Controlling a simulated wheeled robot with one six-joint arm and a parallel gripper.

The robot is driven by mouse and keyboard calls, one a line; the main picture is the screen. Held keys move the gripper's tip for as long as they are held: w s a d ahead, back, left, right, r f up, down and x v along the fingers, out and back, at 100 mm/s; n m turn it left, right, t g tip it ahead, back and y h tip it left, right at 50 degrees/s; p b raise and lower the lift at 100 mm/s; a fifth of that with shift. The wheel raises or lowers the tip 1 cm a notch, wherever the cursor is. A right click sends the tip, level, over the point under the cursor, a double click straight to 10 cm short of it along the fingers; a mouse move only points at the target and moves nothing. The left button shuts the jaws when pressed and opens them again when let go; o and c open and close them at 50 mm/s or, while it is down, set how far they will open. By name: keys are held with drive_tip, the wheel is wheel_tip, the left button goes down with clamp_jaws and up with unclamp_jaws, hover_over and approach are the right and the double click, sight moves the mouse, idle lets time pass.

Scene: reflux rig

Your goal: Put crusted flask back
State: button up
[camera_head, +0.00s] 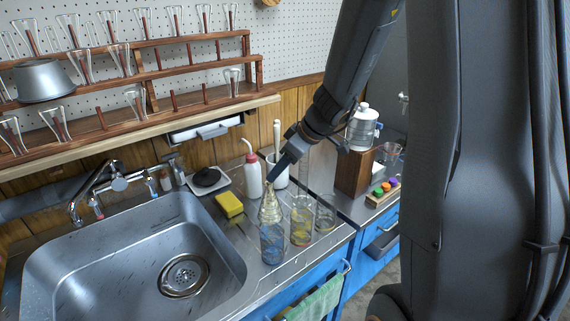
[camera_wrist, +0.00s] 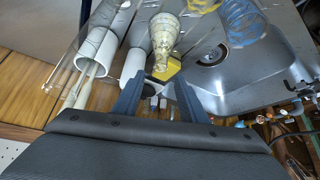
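The crusted flask (camera_head: 270,207) is a conical glass flask with a yellowish coating. It is upright on the worktop right of the sink, neck up, behind the blue-marked glass vessel (camera_head: 272,244), which overlaps its base. It also shows in the wrist view (camera_wrist: 165,35), its neck pointing toward my gripper. My gripper (camera_head: 277,174) is just above the flask, by its neck. In the wrist view the two fingers of my gripper (camera_wrist: 158,84) stand apart with the neck's end between or just beyond their tips. Whether they touch it is unclear.
A yellow-marked vessel (camera_head: 301,226) and a clear one (camera_head: 325,213) stand right of the flask. A white wash bottle (camera_head: 252,174), a white cup (camera_head: 277,172) and a sponge (camera_head: 229,204) are close behind. Wooden racks (camera_head: 163,73) with glassware hang above the sink (camera_head: 130,262).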

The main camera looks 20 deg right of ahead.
drive_tip(key=s+a+m+g+h, duration=0.1)
drive_tip(key=s+m, duration=0.3)
drive_tip(key=s, duration=0.7)
drive_tip(key=s+a+f+m+g+h, duration=0.1)
drive_tip(key=s+m+g+h, duration=0.2)
drive_tip(key=s, duration=0.7)
drive_tip(key=shift+s+a+f+m+g, duration=0.3)
drive_tip(key=shift+s+m, duration=0.1)
drive_tip(key=shift+m, duration=0.4)
